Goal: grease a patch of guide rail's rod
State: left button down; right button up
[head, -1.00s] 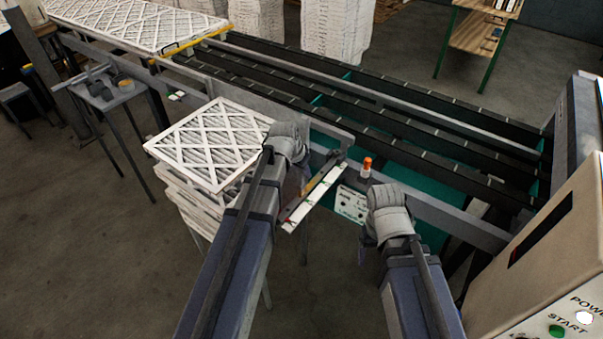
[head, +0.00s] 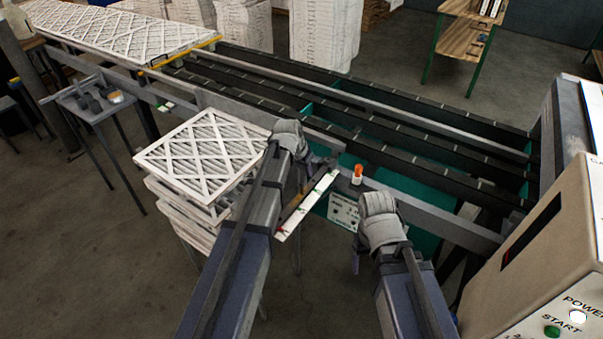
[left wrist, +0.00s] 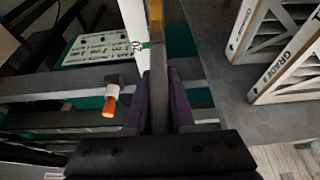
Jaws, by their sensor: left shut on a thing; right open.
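My left gripper (head: 304,180) is shut on a narrow grey bar with a yellow-brown section (head: 302,198), beside the conveyor's near edge. In the left wrist view its purple fingers (left wrist: 160,105) flank the bar, whose yellow part (left wrist: 155,18) extends beyond them. I cannot tell whether this bar is the guide rail's rod. A white strip with red and green marks (head: 308,206) lies alongside it. A white bottle with an orange cap (head: 357,174) stands on the conveyor's edge beam; it also shows in the left wrist view (left wrist: 111,103). My right gripper (head: 356,258) is open, below and right of the bottle.
A stack of pleated filters (head: 205,150) stands left of my left arm. A white printed panel (head: 343,212) hangs below the beam. The conveyor (head: 400,150) runs behind. A control cabinet (head: 545,250) bounds the right side. A small side table (head: 92,105) stands at far left.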

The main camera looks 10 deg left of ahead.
pick_arm(q)
jog(key=shift+w+d, duration=0.15)
jog(key=shift+w, duration=0.25)
jog(key=shift+w, duration=0.1)
jog(key=w, duration=0.2)
jog(key=w+d, duration=0.1)
jog(key=shift+w+d, duration=0.15)
jog(key=shift+w, duration=0.2)
jog(key=shift+r, duration=0.1)
notch_tip(320, 180, up, 6)
jog(key=p, duration=0.6)
notch_tip(320, 180, up, 3)
jog(key=p, duration=0.3)
